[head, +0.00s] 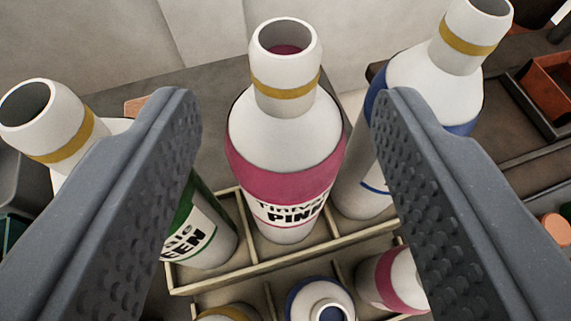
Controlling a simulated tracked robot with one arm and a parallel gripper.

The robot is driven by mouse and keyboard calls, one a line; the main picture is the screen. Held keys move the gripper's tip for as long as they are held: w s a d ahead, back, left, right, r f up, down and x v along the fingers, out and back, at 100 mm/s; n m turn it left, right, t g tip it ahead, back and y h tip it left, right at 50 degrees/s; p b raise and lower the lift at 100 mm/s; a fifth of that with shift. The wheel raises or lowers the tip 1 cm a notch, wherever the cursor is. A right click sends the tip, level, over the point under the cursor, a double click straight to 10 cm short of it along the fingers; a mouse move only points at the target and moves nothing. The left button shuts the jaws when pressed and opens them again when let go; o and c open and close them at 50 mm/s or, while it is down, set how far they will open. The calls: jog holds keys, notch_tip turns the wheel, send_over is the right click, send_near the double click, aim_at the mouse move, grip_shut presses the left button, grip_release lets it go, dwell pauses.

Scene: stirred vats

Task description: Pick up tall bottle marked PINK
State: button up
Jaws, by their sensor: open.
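The tall bottle marked PINK (285,170) is white with a pink band, a gold neck ring and an open mouth showing pink inside. It stands upright in a compartment of a pale divided crate (210,277). My gripper (285,115) is open, its two grey textured fingers to the left and right of this bottle. Clear gaps show between the fingers and the bottle in the picture. The bottle's base is partly hidden by the crate's front divider.
A green-banded bottle (207,235) stands left, partly behind the left finger. A blue-banded tall bottle (465,50) stands right, partly behind the right finger. Shorter bottles, blue (320,300) and pink (392,280), stand in front. An orange bin (548,88) is at far right.

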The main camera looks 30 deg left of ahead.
aim_at(285, 85)
jog(key=shift+x, duration=2.85)
jog(key=shift+r, duration=0.1)
grip_shut()
